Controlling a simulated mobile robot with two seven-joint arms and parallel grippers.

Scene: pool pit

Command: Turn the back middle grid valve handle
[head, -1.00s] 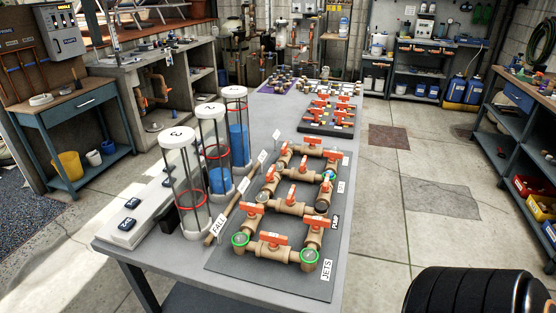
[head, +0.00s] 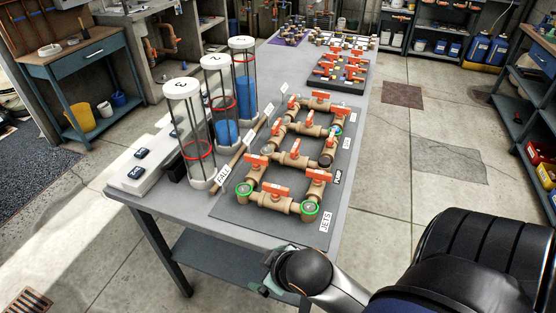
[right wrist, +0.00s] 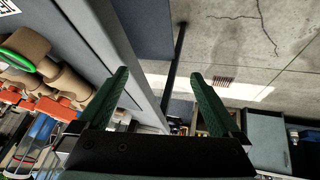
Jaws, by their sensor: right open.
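A pipe board (head: 232,207) on the grey table carries tan pipes with several orange valve handles. One handle (head: 321,97) is on its back crosspiece, with others (head: 309,119) and (head: 295,149) in the middle. A smaller black board (head: 352,86) farther back holds a cluster of orange handles (head: 343,70). I cannot tell for sure which board is the grid. My right gripper (head: 268,272) is at the table's near edge, low and apart from all handles. In the right wrist view its green fingers (right wrist: 160,100) are spread and empty. My left gripper is out of view.
Three clear cylinders (head: 189,130) stand left of the pipe board, two with blue liquid. White labels on stands line that side. The grey table (head: 165,203) has an open front edge.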

